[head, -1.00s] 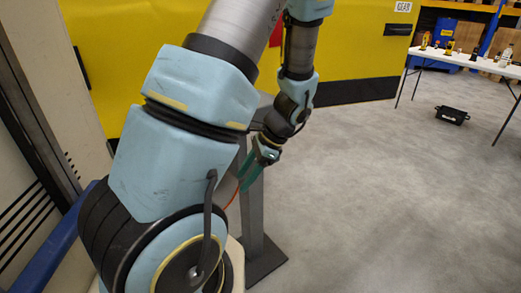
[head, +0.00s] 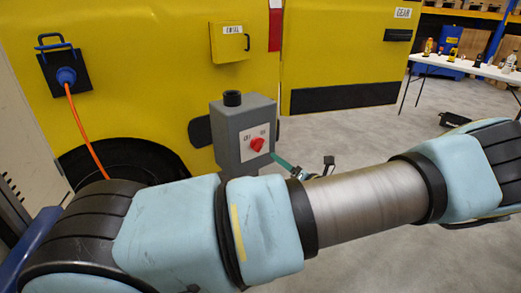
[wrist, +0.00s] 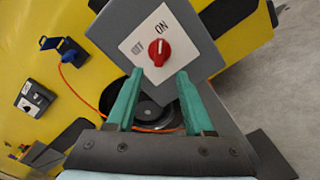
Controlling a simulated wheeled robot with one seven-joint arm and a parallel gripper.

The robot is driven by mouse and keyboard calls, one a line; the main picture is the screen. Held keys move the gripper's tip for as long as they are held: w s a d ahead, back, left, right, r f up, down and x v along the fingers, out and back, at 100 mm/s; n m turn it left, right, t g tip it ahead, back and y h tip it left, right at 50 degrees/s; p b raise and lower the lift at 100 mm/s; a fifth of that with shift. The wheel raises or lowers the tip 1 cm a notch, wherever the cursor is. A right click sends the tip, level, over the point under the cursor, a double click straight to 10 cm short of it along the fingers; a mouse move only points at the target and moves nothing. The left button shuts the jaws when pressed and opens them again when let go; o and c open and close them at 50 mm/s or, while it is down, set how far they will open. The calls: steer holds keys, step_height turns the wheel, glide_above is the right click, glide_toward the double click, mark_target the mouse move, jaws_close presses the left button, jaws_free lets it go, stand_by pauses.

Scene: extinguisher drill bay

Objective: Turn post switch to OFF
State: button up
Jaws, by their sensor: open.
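The post switch is a grey box (head: 243,125) on a post, with a red knob (head: 257,145) on a white plate. In the wrist view the red knob (wrist: 159,52) shows a pale mark that appears to point toward the ON label (wrist: 162,27); the OFF label (wrist: 138,48) is at its left. My gripper (wrist: 158,74) is open, its two teal fingers spread in front of the plate, with the knob between and just beyond the tips in the picture. In the head view my gripper (head: 277,157) shows beside the knob, partly hidden by my arm. Contact is not visible.
A yellow vehicle (head: 340,60) stands behind the box. An orange cable (head: 88,140) hangs from a blue plug (head: 66,76) at left. A small yellow box (head: 229,42) is on the vehicle.

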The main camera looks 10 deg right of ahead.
mark_target(261, 147)
steer(key=p+x, duration=0.1)
steer(key=x, duration=0.8)
steer(key=shift+w+a+f+p, duration=0.1)
steer(key=shift+w+a+p, duration=0.15)
steer(key=shift+p, duration=0.15)
jaws_close()
